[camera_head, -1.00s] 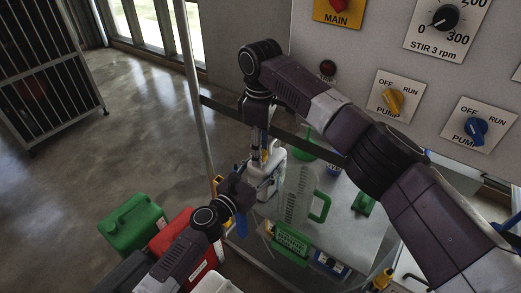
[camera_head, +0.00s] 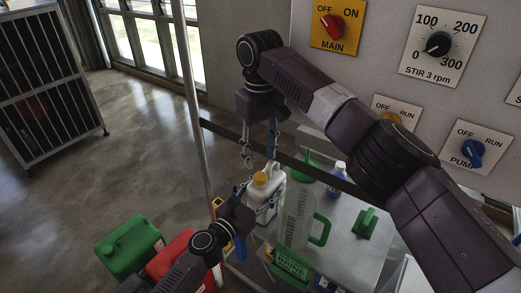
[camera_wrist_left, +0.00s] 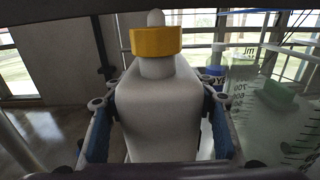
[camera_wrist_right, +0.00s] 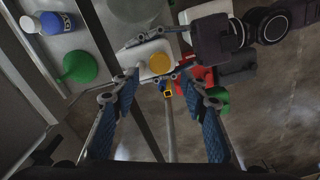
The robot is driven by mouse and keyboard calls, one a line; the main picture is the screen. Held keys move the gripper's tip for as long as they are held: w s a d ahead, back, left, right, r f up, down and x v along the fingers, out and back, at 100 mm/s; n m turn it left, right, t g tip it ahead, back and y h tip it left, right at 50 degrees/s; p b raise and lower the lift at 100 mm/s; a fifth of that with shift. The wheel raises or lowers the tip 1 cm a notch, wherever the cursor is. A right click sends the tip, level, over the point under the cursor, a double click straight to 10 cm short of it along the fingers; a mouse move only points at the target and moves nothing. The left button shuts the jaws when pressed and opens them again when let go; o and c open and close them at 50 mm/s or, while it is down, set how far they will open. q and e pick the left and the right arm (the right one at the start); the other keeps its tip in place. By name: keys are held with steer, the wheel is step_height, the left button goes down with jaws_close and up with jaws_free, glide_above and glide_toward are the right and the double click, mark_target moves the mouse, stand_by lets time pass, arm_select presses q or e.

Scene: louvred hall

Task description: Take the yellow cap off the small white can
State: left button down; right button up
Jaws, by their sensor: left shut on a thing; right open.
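The small white can (camera_head: 267,199) is upright in the head view, and its yellow cap (camera_head: 261,178) sits on its neck. My left gripper (camera_wrist_left: 160,125) is shut on the can, with a blue-padded finger on each side of the body. The cap is above those fingers in the left wrist view (camera_wrist_left: 155,42). My right gripper (camera_head: 262,156) is open and empty just above the cap. In the right wrist view the cap (camera_wrist_right: 160,63) shows beyond the spread fingertips, apart from them. A white nub stands beside the cap.
A clear jug with a green handle (camera_head: 298,216) stands right of the can. A green canister (camera_head: 130,242) and a red one are lower left. A post and dark rail (camera_head: 222,130) are close.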

mark_target(261, 176)
steer(key=m, duration=0.4)
steer(key=shift+d+r+m, duration=0.1)
steer(key=shift+r+m, duration=0.3)
steer(key=shift+f, duration=3.9)
steer(key=shift+c, duration=0.7)
jaws_close()
steer(key=n, duration=0.8)
steer(key=shift+r, duration=0.1)
